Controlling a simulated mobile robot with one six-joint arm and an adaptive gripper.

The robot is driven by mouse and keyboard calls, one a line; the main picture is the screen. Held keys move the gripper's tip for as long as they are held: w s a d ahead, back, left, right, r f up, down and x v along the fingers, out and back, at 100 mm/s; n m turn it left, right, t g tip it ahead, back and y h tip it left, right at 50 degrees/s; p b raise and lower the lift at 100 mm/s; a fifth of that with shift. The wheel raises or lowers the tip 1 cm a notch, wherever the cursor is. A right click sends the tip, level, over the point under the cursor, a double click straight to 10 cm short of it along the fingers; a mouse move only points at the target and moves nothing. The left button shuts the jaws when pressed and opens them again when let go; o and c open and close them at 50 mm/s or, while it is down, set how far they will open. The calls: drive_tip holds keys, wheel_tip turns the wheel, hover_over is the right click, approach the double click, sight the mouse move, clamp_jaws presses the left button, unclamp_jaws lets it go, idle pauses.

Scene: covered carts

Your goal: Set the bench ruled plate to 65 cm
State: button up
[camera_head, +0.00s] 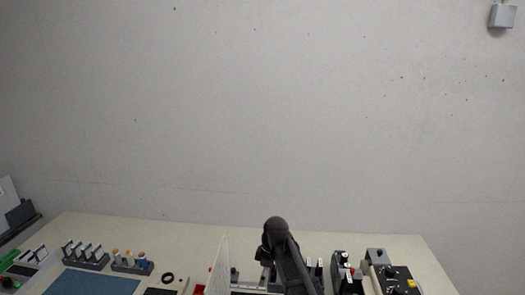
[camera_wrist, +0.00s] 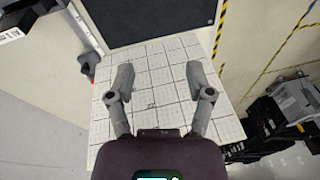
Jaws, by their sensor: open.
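In the wrist view, my gripper (camera_wrist: 160,85) is open, its two grey fingers apart with nothing between them. Beyond the fingers is a white plate with a ruled grid (camera_wrist: 155,62), which fills the middle of that view. Whether the fingers touch it I cannot tell. In the head view, a thin white upright plate (camera_head: 219,262) stands on the bench just left of my dark arm and is seen nearly edge-on. It appears to be the same ruled plate. No scale reading is legible. My fingertips are not visible in the head view.
The bench top (camera_head: 185,238) carries a blue mat (camera_head: 92,284), a row of grey blocks (camera_head: 85,256), a rack with orange-topped pieces (camera_head: 130,262) and a dark ring (camera_head: 167,277) on the left. Black devices (camera_head: 395,279) crowd the right. A dark panel (camera_wrist: 150,18) borders the plate.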

drive_tip(key=s+d+f+m+b, duration=0.4)
drive_tip(key=d+f+m+b, duration=0.1)
drive_tip(key=f+b, duration=0.1)
drive_tip(key=s+d+f+m+t+h+b, duration=0.1)
drive_tip(key=s+d+f+m+b, duration=0.3)
drive_tip(key=d+f+m+b, duration=0.1)
drive_tip(key=s+d+f+m+h+b, duration=0.1)
drive_tip(key=s+d+f+m+b, duration=0.3)
drive_tip(key=f, duration=0.5)
drive_tip(key=shift+s+d+f+m+b, duration=0.15)
drive_tip(key=shift+d+b, duration=0.2)
drive_tip(key=shift+b, duration=0.3)
drive_tip(key=shift+s+d+f+m+b, duration=0.1)
drive_tip(key=shift+d+m+b, duration=0.1)
drive_tip(key=shift+d+b, duration=0.3)
drive_tip(key=shift+s+d+f+m+b, duration=0.1)
drive_tip(key=shift+d+m+b, duration=0.1)
drive_tip(key=shift+b, duration=0.55)
drive_tip(key=shift+s+d+f+m, duration=0.15)
drive_tip(key=shift+d+m, duration=0.1)
drive_tip(key=shift+d, duration=0.05)
drive_tip(key=shift+c, duration=0.7)
drive_tip(key=shift+s, duration=0.1)
